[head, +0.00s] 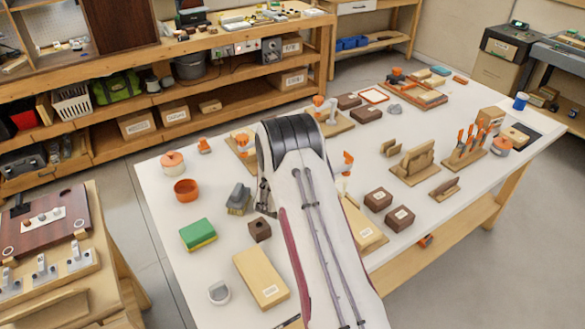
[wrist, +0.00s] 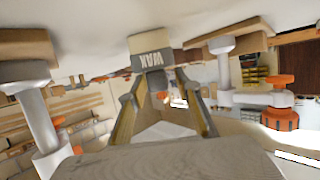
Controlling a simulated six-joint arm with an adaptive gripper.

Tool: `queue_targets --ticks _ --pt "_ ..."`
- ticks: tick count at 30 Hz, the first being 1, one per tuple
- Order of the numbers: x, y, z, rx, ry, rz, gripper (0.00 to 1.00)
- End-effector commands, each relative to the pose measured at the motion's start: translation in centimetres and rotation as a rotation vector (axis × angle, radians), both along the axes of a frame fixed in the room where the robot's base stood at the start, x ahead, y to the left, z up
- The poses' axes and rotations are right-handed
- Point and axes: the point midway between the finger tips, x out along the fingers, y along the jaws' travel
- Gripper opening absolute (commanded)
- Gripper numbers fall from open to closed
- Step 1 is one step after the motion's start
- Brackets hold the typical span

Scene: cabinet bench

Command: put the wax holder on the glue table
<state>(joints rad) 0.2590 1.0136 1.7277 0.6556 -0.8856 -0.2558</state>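The wax holder, a small pale block with a grey band marked WAX (wrist: 150,60), is in the wrist view, with its lettering upside down. It meets the white surface at the top of that picture. My gripper (wrist: 158,84) has its two fingers apart, with the tips close to the block's near end. I cannot tell whether they touch it. In the head view my arm hides the wax holder and most of my gripper. No surface is labelled as the glue table. The large white tabletop (head: 340,188) carries orange pots (head: 172,163) and (head: 186,190).
Stands with grey posts flank the block in the wrist view, one left (wrist: 30,105) and one right (wrist: 225,75). In the head view a green-and-yellow block (head: 198,234), a brown cube (head: 259,230) and a pale wooden box (head: 262,278) stand left of my arm.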

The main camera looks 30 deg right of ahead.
Motion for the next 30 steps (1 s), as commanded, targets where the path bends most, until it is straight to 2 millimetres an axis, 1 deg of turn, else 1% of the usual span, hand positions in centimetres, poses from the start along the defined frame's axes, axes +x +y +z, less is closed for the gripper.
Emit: queue_targets --ticks 8,13,18,30 --pt "-0.2 0.2 0.4 0.000 0.001 0.000 0.33" --pt "-0.9 1.0 0.8 0.001 0.000 0.001 0.33" --pt "-2.0 2.1 1.4 0.000 0.000 0.001 0.33" --pt "-2.0 2.0 6.1 0.000 -0.003 -0.001 0.33"
